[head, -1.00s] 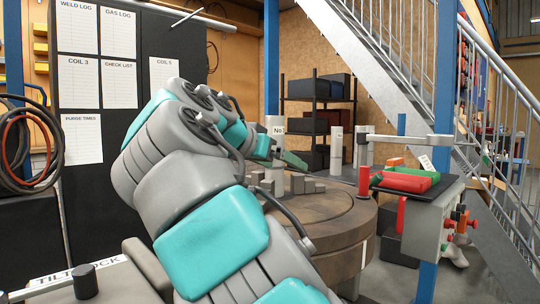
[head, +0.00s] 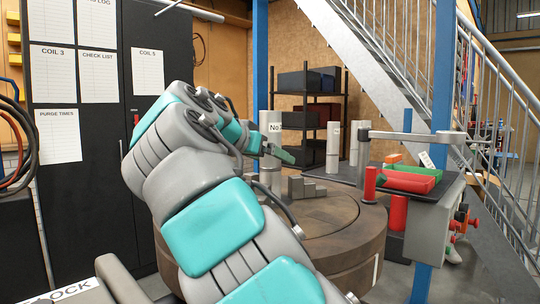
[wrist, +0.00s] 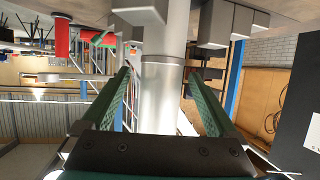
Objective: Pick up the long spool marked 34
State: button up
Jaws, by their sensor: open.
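A tall silver-grey cylindrical spool (head: 270,122) stands upright on the round brown table (head: 338,246). Its label begins with "No"; I cannot read the number. My gripper (head: 279,151) is at the spool's middle height, crossing in front of it in the head view. In the wrist view, my gripper (wrist: 181,62) is open, with one green finger on each side of the spool (wrist: 160,98). Gaps show between the spool and both fingers. The palm hides part of the spool.
Grey stepped blocks (head: 303,189) sit on the round table beside the spool. Two more pale cylinders (head: 333,150) (head: 354,143) stand to the right. A dark bench (head: 447,188) with red and green pieces is at the right, near a blue post (head: 442,95).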

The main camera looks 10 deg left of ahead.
jog(key=x, duration=0.3)
jog(key=shift+w+d+r, duration=0.1)
jog(key=shift+w, duration=0.3)
jog(key=shift+c, duration=0.3)
grip_shut()
jog(key=shift+r, duration=0.1)
